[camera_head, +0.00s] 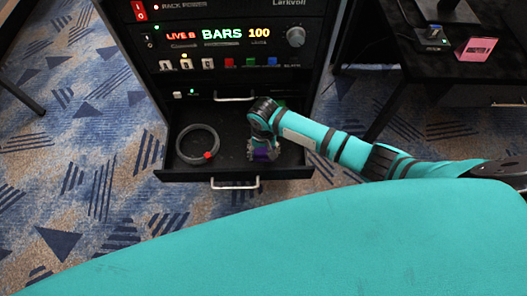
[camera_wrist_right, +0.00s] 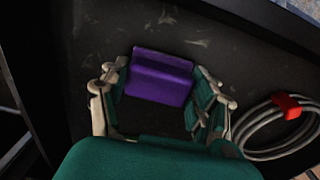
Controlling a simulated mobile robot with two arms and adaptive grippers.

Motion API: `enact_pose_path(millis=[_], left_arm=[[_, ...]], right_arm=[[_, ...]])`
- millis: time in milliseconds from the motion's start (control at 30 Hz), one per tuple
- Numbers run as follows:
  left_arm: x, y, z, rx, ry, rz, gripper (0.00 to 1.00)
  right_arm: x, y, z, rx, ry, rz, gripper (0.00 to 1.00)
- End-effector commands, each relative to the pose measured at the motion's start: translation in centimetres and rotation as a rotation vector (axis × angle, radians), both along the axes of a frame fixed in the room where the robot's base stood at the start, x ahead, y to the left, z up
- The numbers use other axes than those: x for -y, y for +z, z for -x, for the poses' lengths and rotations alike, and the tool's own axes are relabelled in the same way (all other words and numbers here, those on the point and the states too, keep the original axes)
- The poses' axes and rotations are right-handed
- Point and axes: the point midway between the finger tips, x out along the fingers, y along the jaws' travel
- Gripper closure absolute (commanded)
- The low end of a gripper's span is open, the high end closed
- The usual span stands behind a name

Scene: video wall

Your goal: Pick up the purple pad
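The purple pad (camera_wrist_right: 160,80) lies on the dark floor of the open drawer (camera_head: 218,173). In the head view the pad (camera_head: 263,155) shows only as a small purple patch under my right gripper (camera_head: 262,149). My right gripper reaches down into the drawer's right part. In the right wrist view its two fingers (camera_wrist_right: 163,100) are spread, one on each side of the pad. The gaps beside the pad look small; I cannot tell whether either finger touches it. My left gripper is not in view.
A coiled grey cable (camera_head: 198,146) with a red clip lies in the drawer's left part. The rack's panel (camera_head: 225,37) stands behind. A dark desk (camera_head: 450,62) at the right holds a pink item (camera_head: 477,49). Carpet is clear at the left.

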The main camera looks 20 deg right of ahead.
Motion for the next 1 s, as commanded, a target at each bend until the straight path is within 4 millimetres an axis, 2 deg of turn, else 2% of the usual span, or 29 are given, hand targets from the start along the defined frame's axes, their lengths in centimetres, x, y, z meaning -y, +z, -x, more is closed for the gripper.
enact_pose_path(millis=[33,167,267,300,533,667,900,1000], left_arm=[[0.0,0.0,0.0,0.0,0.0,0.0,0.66],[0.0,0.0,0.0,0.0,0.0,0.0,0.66],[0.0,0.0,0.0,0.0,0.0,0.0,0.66],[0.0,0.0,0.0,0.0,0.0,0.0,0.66],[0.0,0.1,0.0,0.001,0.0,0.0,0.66],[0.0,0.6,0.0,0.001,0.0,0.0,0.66],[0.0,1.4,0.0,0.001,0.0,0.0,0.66],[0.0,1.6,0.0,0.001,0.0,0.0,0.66]], right_arm=[[0.0,0.0,0.0,0.0,0.0,0.0,0.49],[0.0,0.0,0.0,0.0,0.0,0.0,0.65],[0.0,0.0,0.0,0.0,0.0,0.001,0.65],[0.0,0.0,0.0,0.0,0.0,0.0,0.7],[0.0,0.4,0.0,0.001,0.0,0.0,0.7],[0.0,2.3,-0.1,0.002,0.0,-0.001,0.7],[0.0,7.2,-0.1,0.002,0.001,-0.003,0.7],[0.0,8.7,-0.1,0.001,0.001,-0.002,0.7]])
